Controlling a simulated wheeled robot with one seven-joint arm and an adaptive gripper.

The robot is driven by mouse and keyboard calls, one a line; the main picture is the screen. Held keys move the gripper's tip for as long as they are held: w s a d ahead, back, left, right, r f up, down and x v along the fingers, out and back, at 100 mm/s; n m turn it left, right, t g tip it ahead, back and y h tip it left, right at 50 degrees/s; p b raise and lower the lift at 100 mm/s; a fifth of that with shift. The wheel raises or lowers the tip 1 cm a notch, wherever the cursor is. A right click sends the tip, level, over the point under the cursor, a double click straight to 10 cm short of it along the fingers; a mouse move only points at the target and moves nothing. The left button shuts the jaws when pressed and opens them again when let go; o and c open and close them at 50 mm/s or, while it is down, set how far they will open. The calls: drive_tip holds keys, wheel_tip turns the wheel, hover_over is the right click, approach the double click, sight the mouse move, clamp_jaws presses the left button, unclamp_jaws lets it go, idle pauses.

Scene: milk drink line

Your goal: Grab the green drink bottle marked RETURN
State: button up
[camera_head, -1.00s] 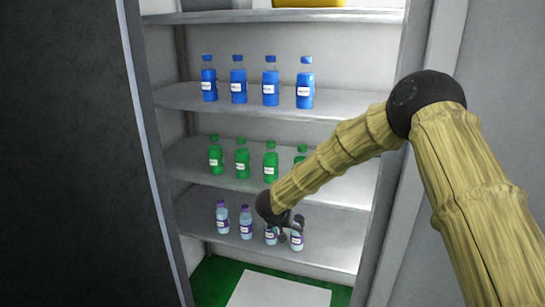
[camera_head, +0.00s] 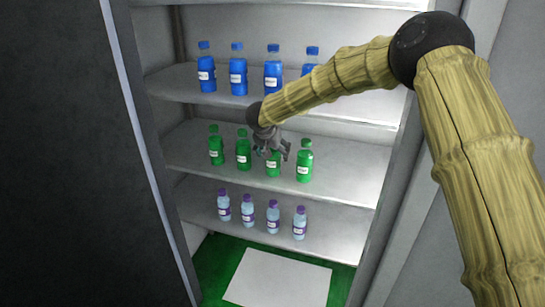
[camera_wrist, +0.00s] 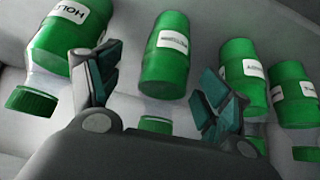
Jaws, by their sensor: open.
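Several green drink bottles stand in a row on the middle shelf. In the head view my gripper (camera_head: 272,148) is open in front of the upper part of the third green bottle from the left (camera_head: 273,165). In the wrist view the caps point down. There a green bottle (camera_wrist: 165,62) shows between the open fingers of my gripper (camera_wrist: 158,82), not gripped; its label is too blurred to read. The bottle at the left (camera_wrist: 72,35) has a label that seems to read HOLD. Two more (camera_wrist: 240,75) (camera_wrist: 293,92) stand at the right. I cannot make out RETURN on any label.
Blue bottles (camera_head: 238,72) stand on the shelf above and pale bottles with purple caps (camera_head: 248,212) on the shelf below. A dark panel (camera_head: 60,160) lies left of the shelves. The right part of the middle shelf (camera_head: 350,180) is bare.

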sight(273, 157)
drive_tip(key=f, duration=0.1)
drive_tip(key=w+f+p, duration=0.1)
drive_tip(key=f, duration=0.1)
drive_tip(key=shift+w+a+f+p, duration=0.15)
drive_tip(key=shift+w+f+p, duration=0.15)
drive_tip(key=shift+w+p, duration=0.05)
drive_tip(key=shift+w+f, duration=0.2)
drive_tip(key=shift+f, duration=0.1)
drive_tip(key=shift+s+r, duration=0.1)
drive_tip(key=shift+c, duration=0.9)
drive_tip(key=c, duration=1)
drive_tip(key=shift+c, duration=0.9)
drive_tip(key=shift+r+b, duration=0.1)
drive_tip(key=shift+b, duration=0.35)
